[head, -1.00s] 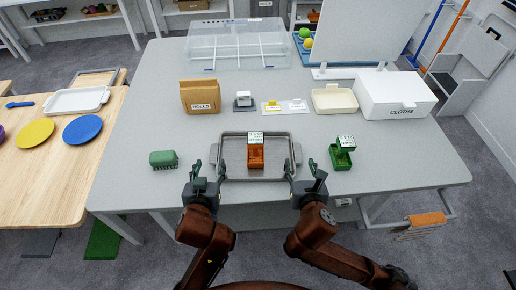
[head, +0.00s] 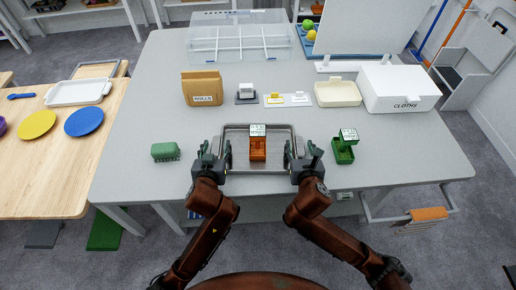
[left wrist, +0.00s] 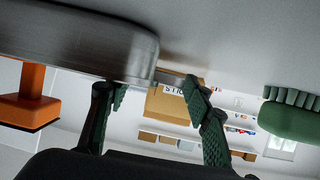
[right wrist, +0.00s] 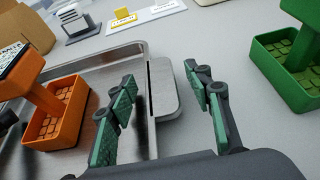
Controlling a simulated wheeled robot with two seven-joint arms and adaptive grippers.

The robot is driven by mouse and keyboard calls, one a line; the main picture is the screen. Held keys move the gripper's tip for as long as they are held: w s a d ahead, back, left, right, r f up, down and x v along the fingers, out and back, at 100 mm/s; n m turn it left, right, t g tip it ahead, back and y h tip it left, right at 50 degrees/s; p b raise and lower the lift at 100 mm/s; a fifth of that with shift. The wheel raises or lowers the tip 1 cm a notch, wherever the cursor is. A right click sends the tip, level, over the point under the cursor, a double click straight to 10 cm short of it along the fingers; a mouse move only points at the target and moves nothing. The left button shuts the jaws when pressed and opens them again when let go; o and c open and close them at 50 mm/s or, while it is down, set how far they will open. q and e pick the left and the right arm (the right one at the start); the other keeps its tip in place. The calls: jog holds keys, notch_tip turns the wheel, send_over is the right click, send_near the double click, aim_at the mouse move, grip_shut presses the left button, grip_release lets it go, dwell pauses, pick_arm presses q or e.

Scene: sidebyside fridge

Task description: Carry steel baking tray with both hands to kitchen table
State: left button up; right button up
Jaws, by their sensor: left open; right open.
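The steel baking tray (head: 275,168) lies on the grey table, with an orange box-like item (head: 258,150) in it. My left gripper (head: 212,155) is open at the tray's left end. In the left wrist view the tray's wall (left wrist: 90,40) is beside the open fingers (left wrist: 158,100), and the left handle is only partly visible. My right gripper (head: 304,155) is open at the right end. In the right wrist view the tray's right handle (right wrist: 168,95) lies between the open fingers (right wrist: 165,105), with gaps on both sides.
A green brush (head: 166,151) lies left of the tray, and a green box-like item (head: 344,152) stands to the right. A cardboard box (head: 202,88), a cream bin (head: 337,94) and a white cloths box (head: 400,88) stand behind. A wooden table (head: 40,170) with plates is at left.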

pick_arm(q)
jog(key=shift+w+f, duration=0.2)
jog(key=shift+w, duration=0.25)
pick_arm(e)
jog(key=shift+w+f, duration=0.2)
jog(key=shift+w, duration=0.25)
pick_arm(q)
grip_shut()
pick_arm(e)
grip_shut()
